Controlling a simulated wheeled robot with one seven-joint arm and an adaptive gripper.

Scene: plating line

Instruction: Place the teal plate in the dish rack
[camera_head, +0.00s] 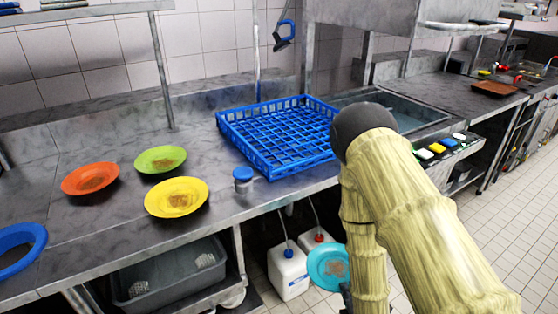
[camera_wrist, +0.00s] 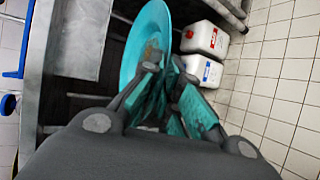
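The teal plate (camera_head: 326,265) has a brown smear at its centre. In the head view it hangs tilted below the counter's front edge, left of my arm. In the wrist view the teal plate (camera_wrist: 146,32) stands nearly edge-on at my fingertips. My gripper (camera_wrist: 167,66) appears shut on its rim; my arm mostly hides the gripper in the head view. The dish rack (camera_head: 300,164) is a blue lattice crate on the counter, above and left of the plate in the head view. It looks empty.
Orange (camera_head: 90,178), green (camera_head: 160,159), yellow (camera_head: 176,197) and blue (camera_head: 20,247) plates lie on the counter at left. White canisters (camera_head: 288,272) stand below the counter. A sink (camera_head: 405,113) is right of the rack.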

